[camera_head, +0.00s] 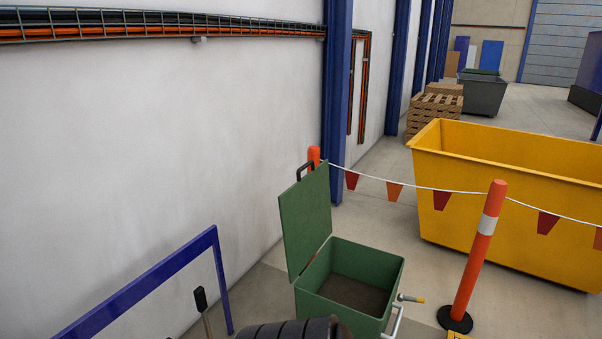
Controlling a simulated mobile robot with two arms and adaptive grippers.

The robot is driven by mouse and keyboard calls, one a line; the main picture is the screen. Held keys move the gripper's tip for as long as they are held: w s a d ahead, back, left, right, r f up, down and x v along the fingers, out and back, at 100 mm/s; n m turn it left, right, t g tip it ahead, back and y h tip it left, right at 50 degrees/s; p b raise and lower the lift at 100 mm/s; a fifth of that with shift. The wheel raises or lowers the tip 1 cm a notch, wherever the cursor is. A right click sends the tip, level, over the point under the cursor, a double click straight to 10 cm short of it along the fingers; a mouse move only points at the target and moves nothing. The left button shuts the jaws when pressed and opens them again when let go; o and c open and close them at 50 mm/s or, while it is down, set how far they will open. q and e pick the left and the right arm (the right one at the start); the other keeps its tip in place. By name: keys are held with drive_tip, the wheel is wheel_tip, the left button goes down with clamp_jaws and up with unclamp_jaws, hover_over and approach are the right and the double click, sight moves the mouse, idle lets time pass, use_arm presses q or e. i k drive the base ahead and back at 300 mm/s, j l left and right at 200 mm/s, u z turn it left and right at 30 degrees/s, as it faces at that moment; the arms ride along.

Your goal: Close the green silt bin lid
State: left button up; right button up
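The green silt bin (385,257) stands on the floor at the lower middle of the head view. Its green lid (306,217) is open and stands up, leaning slightly, along the bin's left side. A black handle (305,171) sits on the lid's top edge. Dark brown material (354,295) shows inside the open bin. The bin's front bottom is cut off. Neither of my grippers is in view.
A dark ribbed object (290,330) partly hides the bin's near side. A blue rail (140,288) and a black-knobbed lever (201,302) are left. An orange post (480,252) with a flag line and a yellow skip (510,195) are right. The wall is close behind the lid.

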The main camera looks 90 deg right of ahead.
sight(305, 208)
drive_tip(key=z, duration=2.8)
